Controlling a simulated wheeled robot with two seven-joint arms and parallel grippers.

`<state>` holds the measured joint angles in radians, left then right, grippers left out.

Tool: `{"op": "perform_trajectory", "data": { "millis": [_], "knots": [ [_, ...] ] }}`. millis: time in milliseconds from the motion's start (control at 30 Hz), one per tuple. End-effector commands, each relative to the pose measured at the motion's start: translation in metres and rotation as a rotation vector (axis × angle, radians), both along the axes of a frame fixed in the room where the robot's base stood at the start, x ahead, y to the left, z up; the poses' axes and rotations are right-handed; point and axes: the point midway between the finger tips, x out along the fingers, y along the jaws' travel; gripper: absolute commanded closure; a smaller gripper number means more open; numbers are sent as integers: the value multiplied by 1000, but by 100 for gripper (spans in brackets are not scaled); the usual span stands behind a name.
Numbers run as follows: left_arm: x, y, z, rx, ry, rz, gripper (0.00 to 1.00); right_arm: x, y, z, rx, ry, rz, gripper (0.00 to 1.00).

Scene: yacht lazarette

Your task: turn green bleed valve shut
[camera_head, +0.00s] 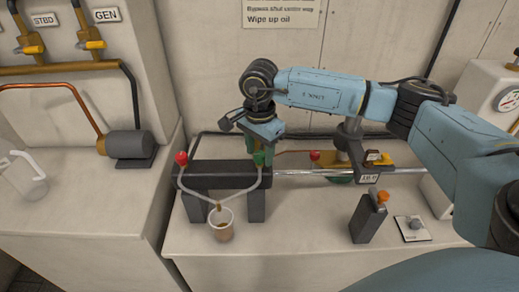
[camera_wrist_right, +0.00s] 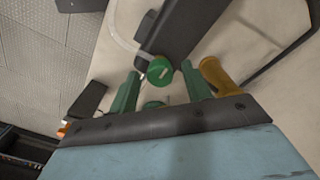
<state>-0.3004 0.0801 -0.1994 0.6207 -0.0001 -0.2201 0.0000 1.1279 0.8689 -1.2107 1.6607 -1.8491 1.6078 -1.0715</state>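The green bleed valve knob (camera_wrist_right: 160,71) is round with a pale mark, and shows in the right wrist view beside a dark bar. My right gripper (camera_head: 262,158) points down over the dark bench frame in the head view and hides most of what is under it. In the right wrist view its two green fingers (camera_wrist_right: 160,85) are apart, with the knob between and just beyond their tips. A gap shows on both sides of the knob. My left gripper is not in view.
A dark bottle with an orange cap (camera_head: 367,217) and a small switch plate (camera_head: 412,229) stand at right. The counter front is mostly clear. A brass cylinder (camera_wrist_right: 218,76) is close to the right finger.

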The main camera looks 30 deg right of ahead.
Motion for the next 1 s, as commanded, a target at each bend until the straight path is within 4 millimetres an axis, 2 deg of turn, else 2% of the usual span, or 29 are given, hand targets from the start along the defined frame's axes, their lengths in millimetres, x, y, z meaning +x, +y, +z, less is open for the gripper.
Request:
{"op": "perform_trajectory", "data": {
  "millis": [67, 300, 667, 1000],
  "knots": [
    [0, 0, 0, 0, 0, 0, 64, 0, 0, 0, 0, 0, 0, 63],
    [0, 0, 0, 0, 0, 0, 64, 0, 0, 0, 0, 0, 0, 94],
    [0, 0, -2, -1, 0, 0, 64, 0, 0, 0, 1, 0, -59, 94],
    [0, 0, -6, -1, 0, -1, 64, 0, 0, 0, 1, -1, -309, 94]
  ]
}}
